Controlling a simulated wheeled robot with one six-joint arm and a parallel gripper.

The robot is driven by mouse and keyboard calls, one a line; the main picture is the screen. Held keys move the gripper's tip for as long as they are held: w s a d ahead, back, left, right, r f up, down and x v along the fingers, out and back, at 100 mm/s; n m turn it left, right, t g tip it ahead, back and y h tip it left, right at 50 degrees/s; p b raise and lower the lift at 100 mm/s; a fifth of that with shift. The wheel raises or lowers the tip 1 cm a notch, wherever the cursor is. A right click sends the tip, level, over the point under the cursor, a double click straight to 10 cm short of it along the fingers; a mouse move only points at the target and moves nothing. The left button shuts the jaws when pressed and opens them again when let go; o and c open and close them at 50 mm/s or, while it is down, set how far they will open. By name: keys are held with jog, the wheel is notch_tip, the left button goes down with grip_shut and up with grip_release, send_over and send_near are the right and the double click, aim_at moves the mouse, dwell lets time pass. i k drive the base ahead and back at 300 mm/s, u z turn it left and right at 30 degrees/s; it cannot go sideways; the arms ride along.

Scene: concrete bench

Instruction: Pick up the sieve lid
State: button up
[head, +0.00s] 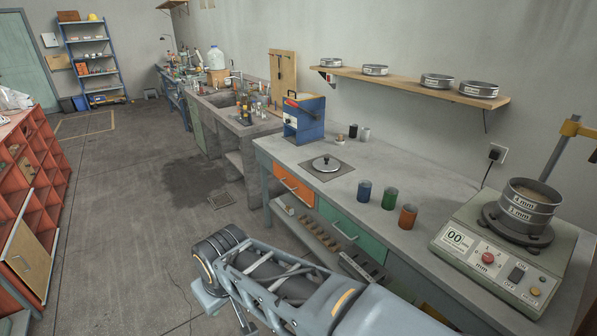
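The sieve lid (326,163) is a round, shiny metal disc with a dark knob on top. It lies flat, knob up, on a grey square plate (346,171) on the concrete bench. My arm crosses the bottom middle of the head view, in front of the bench and well short of the lid. The fingertips of my gripper do not show. A stack of metal sieves (522,207) marked in mm stands on a shaker machine (487,262) at the right. Nothing touches the lid's top.
A blue box-shaped device (303,122) stands just behind the lid. Blue, green and orange-brown cups (407,217) stand to its right. Small dark and pale containers (365,134) are near the wall. A wall shelf (420,84) holds several sieves. Bare bench (400,170) lies between cups and wall.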

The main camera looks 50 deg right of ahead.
aim_at(326, 163)
jog(key=z, duration=0.05)
jog(key=i, duration=1.2)
jog(key=z, duration=0.55)
jog(key=i, duration=1.25)
jog(key=z, duration=1.65)
jog(key=i, duration=0.75)
jog(key=z, duration=0.75)
